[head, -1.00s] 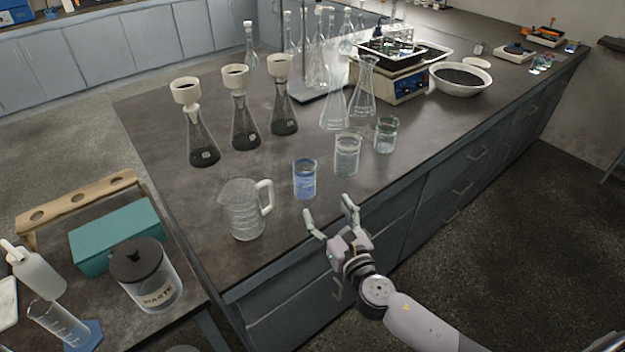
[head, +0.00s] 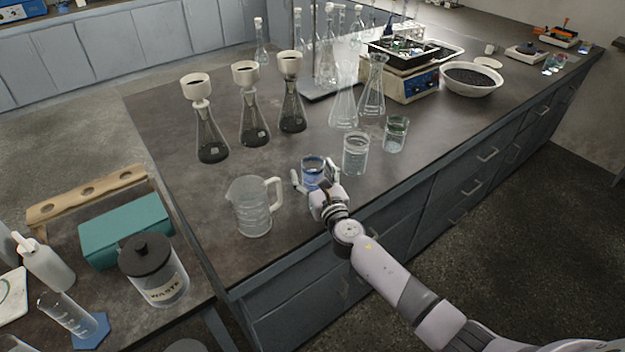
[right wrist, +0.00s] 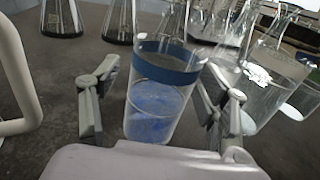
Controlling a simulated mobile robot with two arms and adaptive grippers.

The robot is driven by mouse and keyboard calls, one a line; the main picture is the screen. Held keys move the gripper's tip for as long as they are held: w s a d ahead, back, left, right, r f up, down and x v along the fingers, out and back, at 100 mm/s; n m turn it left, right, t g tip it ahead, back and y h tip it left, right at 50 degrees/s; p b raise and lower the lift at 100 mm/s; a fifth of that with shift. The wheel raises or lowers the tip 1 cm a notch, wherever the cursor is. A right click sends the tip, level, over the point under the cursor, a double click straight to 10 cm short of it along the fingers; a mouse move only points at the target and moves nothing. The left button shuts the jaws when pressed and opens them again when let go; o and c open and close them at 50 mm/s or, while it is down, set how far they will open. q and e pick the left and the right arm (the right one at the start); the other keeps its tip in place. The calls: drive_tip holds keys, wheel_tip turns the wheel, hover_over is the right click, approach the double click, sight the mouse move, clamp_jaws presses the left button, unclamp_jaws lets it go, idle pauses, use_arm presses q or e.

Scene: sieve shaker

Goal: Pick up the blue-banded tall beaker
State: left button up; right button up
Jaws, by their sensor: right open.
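The blue-banded tall beaker (head: 313,172) stands upright near the front edge of the bench, with blue contents. In the right wrist view the beaker (right wrist: 160,95) shows its blue band and stands between the two fingers. My right gripper (head: 314,181) is open, with one finger on each side of the beaker; in the right wrist view the gripper (right wrist: 160,108) shows gaps between fingers and glass. The palm hides the beaker's base. My left gripper is not in view.
A glass jug (head: 250,207) stands close on the left. A clear beaker (head: 355,154) and a green-banded beaker (head: 395,135) stand on the right. Flasks with funnels (head: 254,125) stand behind. A waste jar (head: 155,272) is on the lower side table.

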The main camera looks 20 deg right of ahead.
drive_tip(key=shift+c, duration=0.3)
drive_tip(key=c, duration=1.3)
